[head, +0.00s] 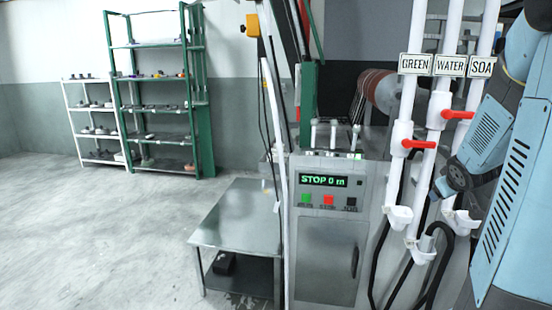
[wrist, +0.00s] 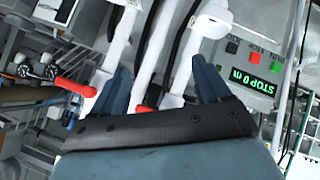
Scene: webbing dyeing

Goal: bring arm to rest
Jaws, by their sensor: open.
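My gripper (wrist: 160,74) shows in the wrist view with its two dark blue fingers spread apart. Nothing is seen held between them. White pipes show between and beyond the fingers, and I cannot tell how far away they are. In the head view my blue and grey arm (head: 515,170) fills the right edge, folded in front of the pipes. I cannot make out the fingers in the head view.
Red valve handles (head: 419,144) stick out near my arm. A control panel (head: 325,190) reads STOP 0 m. A metal table (head: 235,225) stands left; open floor lies beyond.

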